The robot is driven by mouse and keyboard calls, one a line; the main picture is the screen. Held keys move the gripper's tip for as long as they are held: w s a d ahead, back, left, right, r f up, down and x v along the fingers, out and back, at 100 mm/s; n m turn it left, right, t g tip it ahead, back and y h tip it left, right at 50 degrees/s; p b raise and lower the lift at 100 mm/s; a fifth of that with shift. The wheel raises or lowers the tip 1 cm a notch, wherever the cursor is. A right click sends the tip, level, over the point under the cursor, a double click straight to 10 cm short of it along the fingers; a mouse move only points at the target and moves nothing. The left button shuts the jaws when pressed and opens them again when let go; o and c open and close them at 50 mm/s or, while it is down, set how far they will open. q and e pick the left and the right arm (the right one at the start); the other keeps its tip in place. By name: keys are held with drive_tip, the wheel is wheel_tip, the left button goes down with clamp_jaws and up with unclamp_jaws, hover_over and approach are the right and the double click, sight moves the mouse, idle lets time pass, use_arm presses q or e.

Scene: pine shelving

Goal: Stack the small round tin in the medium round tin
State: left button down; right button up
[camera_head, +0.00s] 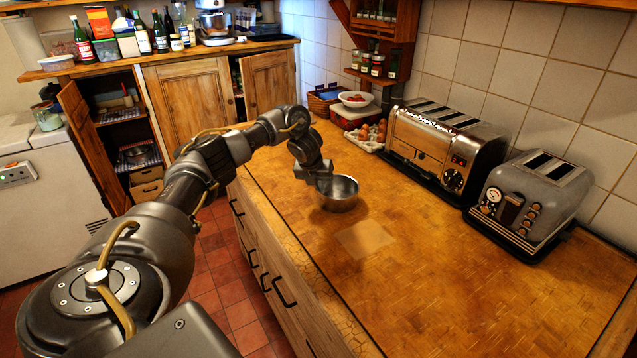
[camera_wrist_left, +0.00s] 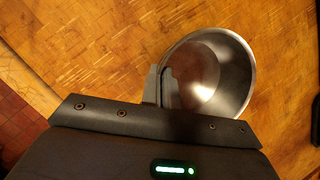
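One round, shiny metal tin (camera_head: 338,194), shaped like a bowl, is on the wooden counter; I cannot tell whether it is the small or the medium one. It also shows in the left wrist view (camera_wrist_left: 222,75), and no separate second tin can be made out. My left gripper (camera_head: 323,186) is at the tin's left rim. In the left wrist view its fingers (camera_wrist_left: 163,88) are close together, one outside and one inside the wall, with the rim between them. Whether the tin's base touches the counter is unclear. My right gripper is out of view.
A pale square patch (camera_head: 365,238) lies on the counter (camera_head: 440,300) in front of the tin. A chrome toaster (camera_head: 443,148) and a grey toaster (camera_head: 530,203) stand along the tiled wall. Eggs (camera_head: 372,133) sit behind the tin. The front counter is clear.

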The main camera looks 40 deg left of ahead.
use_arm(q)
drive_tip(key=shift+d+f, duration=0.1)
drive_tip(key=shift+f, duration=0.05)
drive_tip(key=c, duration=1.7)
unclamp_jaws()
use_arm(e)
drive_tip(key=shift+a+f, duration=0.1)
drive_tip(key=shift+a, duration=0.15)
